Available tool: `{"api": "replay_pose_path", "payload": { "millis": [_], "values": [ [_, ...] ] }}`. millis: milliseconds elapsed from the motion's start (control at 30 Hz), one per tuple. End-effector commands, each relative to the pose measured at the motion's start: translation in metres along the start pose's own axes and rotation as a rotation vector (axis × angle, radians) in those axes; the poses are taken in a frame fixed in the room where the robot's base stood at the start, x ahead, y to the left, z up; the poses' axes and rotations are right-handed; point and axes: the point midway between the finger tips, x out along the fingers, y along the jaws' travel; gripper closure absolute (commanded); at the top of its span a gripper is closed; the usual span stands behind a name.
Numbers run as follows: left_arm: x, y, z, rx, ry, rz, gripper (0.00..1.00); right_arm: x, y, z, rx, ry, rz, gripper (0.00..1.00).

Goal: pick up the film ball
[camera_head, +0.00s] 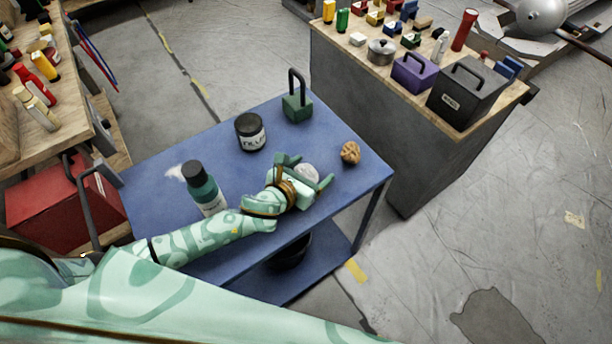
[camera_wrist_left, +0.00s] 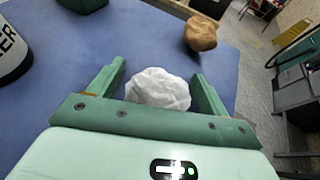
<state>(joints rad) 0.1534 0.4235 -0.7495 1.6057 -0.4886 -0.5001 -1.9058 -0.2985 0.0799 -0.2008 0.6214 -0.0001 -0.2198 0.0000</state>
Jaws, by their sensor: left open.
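The film ball (camera_wrist_left: 158,89) is a crumpled whitish lump on the blue table (camera_head: 150,198). In the head view the film ball (camera_head: 308,172) shows between the fingers of my left gripper (camera_head: 305,172). In the wrist view the green fingers of my left gripper (camera_wrist_left: 160,85) are open, one on each side of the ball, with gaps on both sides. The near edge of the ball is hidden by the gripper's palm bar. My right gripper is not in view.
A brown crumpled lump (camera_head: 350,153) lies just beyond the gripper. A black jar (camera_head: 250,132), a green padlock (camera_head: 297,105) and a teal bottle (camera_head: 204,188) stand on the table. A wooden-topped bench (camera_head: 400,82) with tools stands behind right.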

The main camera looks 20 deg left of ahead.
Motion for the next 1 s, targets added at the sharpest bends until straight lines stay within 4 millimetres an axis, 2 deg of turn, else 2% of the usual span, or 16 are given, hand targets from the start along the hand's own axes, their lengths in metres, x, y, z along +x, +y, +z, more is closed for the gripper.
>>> {"api": "replay_pose_path", "payload": {
  "millis": [167,333,700,833,933,1000],
  "values": [
    [0.000,0.000,0.001,0.000,0.000,0.000,0.22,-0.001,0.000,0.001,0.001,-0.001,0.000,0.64],
    [-0.001,0.000,0.001,0.001,0.000,0.000,0.69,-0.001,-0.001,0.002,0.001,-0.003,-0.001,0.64],
    [-0.002,0.000,0.005,0.001,-0.002,0.000,0.70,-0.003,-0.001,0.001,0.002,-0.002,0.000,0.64],
    [-0.007,0.001,0.018,0.004,-0.005,-0.001,0.70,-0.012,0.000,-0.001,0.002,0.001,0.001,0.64],
    [-0.015,0.001,0.036,0.004,-0.006,0.000,0.70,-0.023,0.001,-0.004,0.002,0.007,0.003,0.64],
    [-0.031,0.000,0.043,0.003,-0.004,-0.002,0.70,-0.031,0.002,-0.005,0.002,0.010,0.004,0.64]
  ]
}}
